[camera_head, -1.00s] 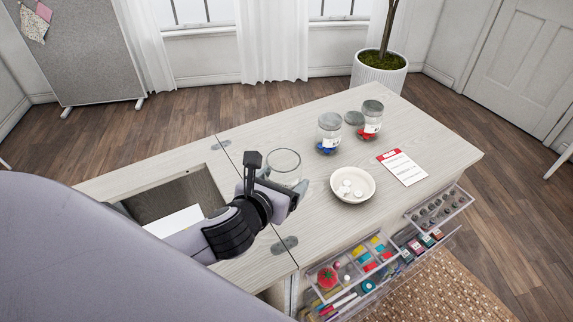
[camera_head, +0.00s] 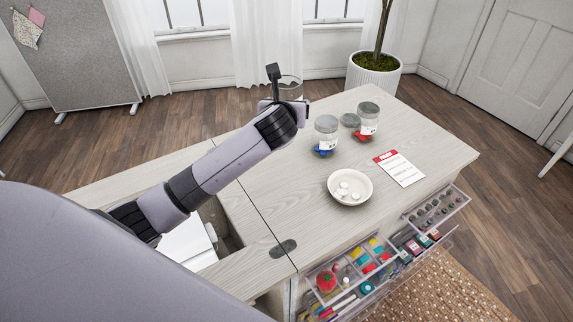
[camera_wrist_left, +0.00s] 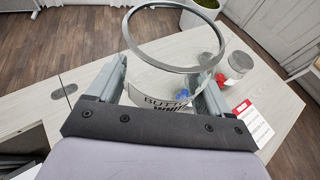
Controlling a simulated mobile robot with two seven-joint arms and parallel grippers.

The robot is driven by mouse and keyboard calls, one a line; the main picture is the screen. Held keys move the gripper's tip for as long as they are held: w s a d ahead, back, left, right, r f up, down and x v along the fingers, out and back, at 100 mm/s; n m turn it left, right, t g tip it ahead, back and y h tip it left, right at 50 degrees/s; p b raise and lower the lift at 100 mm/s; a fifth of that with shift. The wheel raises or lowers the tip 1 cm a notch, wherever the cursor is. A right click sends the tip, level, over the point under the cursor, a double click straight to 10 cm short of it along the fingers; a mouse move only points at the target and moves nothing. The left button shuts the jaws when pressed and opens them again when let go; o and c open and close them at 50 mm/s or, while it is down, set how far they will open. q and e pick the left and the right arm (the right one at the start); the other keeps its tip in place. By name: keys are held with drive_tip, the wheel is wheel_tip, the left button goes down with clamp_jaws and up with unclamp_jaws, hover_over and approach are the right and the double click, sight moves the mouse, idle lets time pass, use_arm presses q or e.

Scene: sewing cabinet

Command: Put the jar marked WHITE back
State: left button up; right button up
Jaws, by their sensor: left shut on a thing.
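My left gripper (camera_head: 286,104) is shut on a clear, open-topped glass jar (camera_head: 291,88), past the cabinet's back-left part. In the left wrist view the jar (camera_wrist_left: 158,82) is between the fingers of the gripper (camera_wrist_left: 160,98), and its label reads "BUTT…" and "WHI…", partly hidden. The jar looks empty and roughly upright. A white bowl (camera_head: 350,194) with several white buttons stands on the cabinet top. A grey round lid (camera_head: 350,120) lies between two other jars. My right gripper is not in view.
A jar with blue buttons (camera_head: 326,133) and a jar with red ones (camera_head: 368,120) stand at the back. A red-topped card (camera_head: 400,169) lies to their right. Open drawers (camera_head: 349,277) with sewing things stick out in front. The cabinet top (camera_head: 270,190) left of the bowl is clear.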

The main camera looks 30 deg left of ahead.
use_arm(q)
drive_tip(key=b, duration=0.2)
hover_over(287, 170)
wheel_tip(287, 170, down, 13)
drive_tip(key=shift+s+r, duration=0.1)
drive_tip(key=shift+f+b, duration=0.75)
drive_tip(key=shift+f, duration=1.75)
drive_tip(key=shift+f, duration=0.15)
drive_tip(key=o, duration=1.2)
drive_tip(key=shift+c, duration=0.2)
